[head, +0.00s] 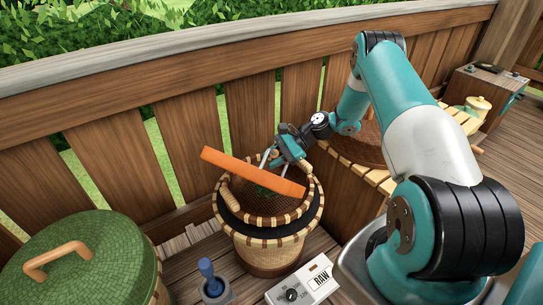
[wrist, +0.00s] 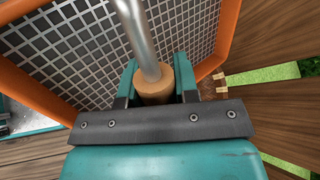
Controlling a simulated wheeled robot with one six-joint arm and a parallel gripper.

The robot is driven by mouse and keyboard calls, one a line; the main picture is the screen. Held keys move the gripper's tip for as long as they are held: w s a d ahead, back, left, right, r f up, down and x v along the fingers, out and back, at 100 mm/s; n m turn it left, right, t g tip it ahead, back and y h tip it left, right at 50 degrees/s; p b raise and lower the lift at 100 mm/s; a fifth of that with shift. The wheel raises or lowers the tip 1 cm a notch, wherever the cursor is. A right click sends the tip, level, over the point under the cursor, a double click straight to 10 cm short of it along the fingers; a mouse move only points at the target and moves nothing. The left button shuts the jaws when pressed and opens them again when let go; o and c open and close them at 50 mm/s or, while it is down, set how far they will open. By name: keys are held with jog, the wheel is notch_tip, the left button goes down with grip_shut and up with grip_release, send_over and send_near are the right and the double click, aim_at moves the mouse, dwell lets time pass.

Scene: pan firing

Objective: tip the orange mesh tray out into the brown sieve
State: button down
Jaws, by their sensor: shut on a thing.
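The orange mesh tray (head: 250,172) is in the air above the brown sieve (head: 262,207), its orange side wall facing the head camera and sloping down to the right. The sieve is round with a striped rim and sits in the top of a woven basket (head: 272,254). Some green shows inside it, partly hidden by the tray. My gripper (head: 278,158) is behind the tray. In the wrist view, my gripper (wrist: 155,88) is shut around the wooden grip (wrist: 153,88) of the tray's metal handle, and the grey mesh (wrist: 75,45) appears steeply tilted. The tray's contents cannot be made out.
A green-lidded container (head: 85,262) stands at the lower left. A blue-handled tool (head: 208,272) in a grey holder and a box marked RAW (head: 304,284) are in front of the basket. A slatted stand with a brown round top (head: 362,143) is to the right. A wooden fence runs behind.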

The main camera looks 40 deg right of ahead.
aim_at(261, 170)
jog(key=shift+w+d, duration=0.1)
jog(key=shift+n+p, duration=0.3)
jog(key=shift+p, duration=0.25)
jog(key=a+h+p, duration=0.1)
jog(key=s+a+h+p, duration=0.1)
jog(key=a+n+h+p, duration=0.1)
jog(key=shift+s+f, duration=0.15)
jog(key=shift+s, duration=0.1)
jog(key=a+f+h, duration=0.1)
jog(key=s+a+f+n+t+h, duration=0.1)
jog(key=f+h, duration=0.1)
jog(key=a+f+n+t+h, duration=0.1)
jog(key=shift+s+a+f+h+b, duration=0.2)
jog(key=shift+s+f+h+b, duration=0.15)
jog(key=shift+f+h, duration=0.05)
jog(key=shift+t, duration=0.3)
notch_tip(261, 170, up, 4)
jog(key=p, duration=0.3)
jog(key=shift+w+d, duration=0.1)
jog(key=shift+d, duration=0.05)
jog(key=shift+r+p, duration=0.8)
jog(key=shift+r, duration=0.1)
